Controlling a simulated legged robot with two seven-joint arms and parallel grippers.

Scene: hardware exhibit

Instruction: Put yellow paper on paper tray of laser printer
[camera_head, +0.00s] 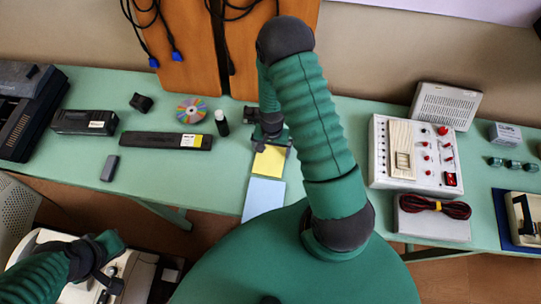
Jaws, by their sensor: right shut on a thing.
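The yellow paper (268,160) is a small square on the green table, just above the light blue paper (263,198). My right gripper (273,146) is at its far edge and is shut on it. Part of the yellow paper is hidden under the gripper. My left gripper (96,262) is at the lower left, over a beige machine (133,272) that may be the laser printer. Its fingers are too unclear to tell open from shut. I cannot make out a paper tray for certain.
On the green table (330,130) are a black flat bar (165,141), a disc (191,109), a small dark bottle (221,122) and a black device (85,122). A white control box (413,153) stands on the right. A dark machine (28,108) stands at the far left.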

